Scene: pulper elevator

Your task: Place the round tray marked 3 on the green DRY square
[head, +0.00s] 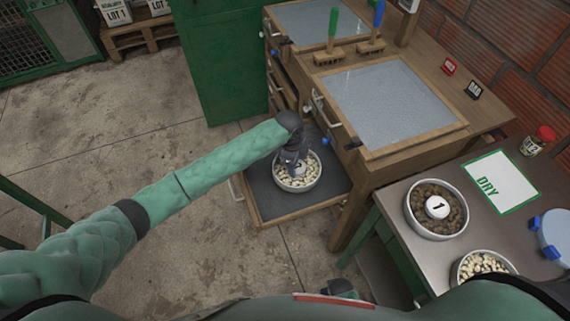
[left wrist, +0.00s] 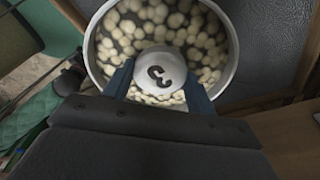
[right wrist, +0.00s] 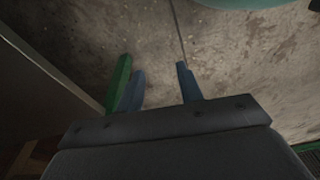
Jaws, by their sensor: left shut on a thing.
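The round tray marked 3 (head: 312,183) is a pale round pan of cream-coloured pieces over the dark pulled-out drawer (head: 262,202) of the wooden cabinet. Whether it touches the drawer floor I cannot tell. My left gripper (head: 293,163) is above its middle. In the left wrist view the fingers (left wrist: 160,85) are shut on its white knob (left wrist: 157,72), marked 3. The green-bordered white DRY square (head: 510,180) lies bare on the metal-topped table at right. My right gripper (right wrist: 163,85) is open and empty above the concrete floor.
A round tray marked 1 (head: 455,218) with brown pieces stands left of the DRY square. A tray of pale pieces (head: 483,264) is nearer. A blue-handled scale-like dish (head: 554,232) is at far right. The cabinet corner (head: 338,240) stands between drawer and table.

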